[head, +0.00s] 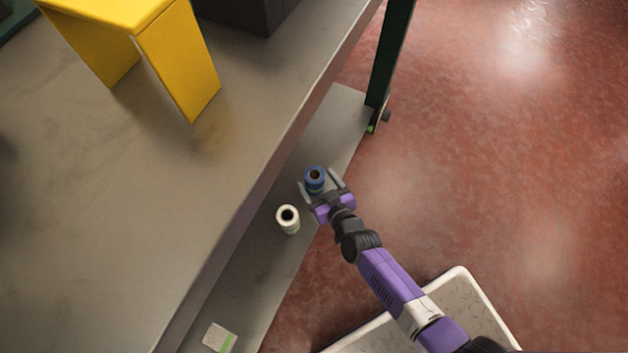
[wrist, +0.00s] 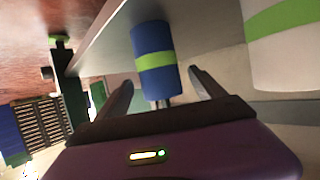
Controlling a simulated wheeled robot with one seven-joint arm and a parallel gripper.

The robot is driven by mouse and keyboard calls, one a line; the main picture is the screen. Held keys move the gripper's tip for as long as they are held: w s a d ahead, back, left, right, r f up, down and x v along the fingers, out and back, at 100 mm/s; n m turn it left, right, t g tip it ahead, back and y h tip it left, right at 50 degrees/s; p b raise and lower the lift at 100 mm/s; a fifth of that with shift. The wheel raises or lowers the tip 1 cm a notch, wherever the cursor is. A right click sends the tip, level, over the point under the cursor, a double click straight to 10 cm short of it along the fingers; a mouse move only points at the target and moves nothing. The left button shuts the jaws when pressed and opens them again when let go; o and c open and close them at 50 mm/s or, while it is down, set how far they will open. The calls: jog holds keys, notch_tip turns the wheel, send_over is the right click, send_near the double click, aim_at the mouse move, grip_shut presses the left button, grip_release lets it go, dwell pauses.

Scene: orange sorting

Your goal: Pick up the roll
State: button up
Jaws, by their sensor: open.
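A blue roll (head: 314,178) with a dark hole in its top stands on the lower shelf in the head view. In the wrist view the blue roll (wrist: 154,62) has a green band around its middle. My gripper (head: 321,184) is open, with one finger on each side of the blue roll. In the wrist view the fingers of my gripper (wrist: 160,88) show a gap on both sides of the roll. A second roll, white (head: 288,219) with a green band, stands to the lower left. It is large at the right of the wrist view (wrist: 285,45).
The lower shelf (head: 262,265) lies under the overhanging grey table top (head: 130,190). A green table leg (head: 390,55) stands beyond the rolls. A white and green box (head: 219,338) lies on the shelf's near end. The red floor at right is open.

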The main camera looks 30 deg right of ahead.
jog(key=b+x, duration=0.2)
jog(key=x, duration=0.3)
jog(key=shift+w+f, duration=0.1)
jog(key=shift+f, duration=0.05)
jog(key=c, duration=1.5)
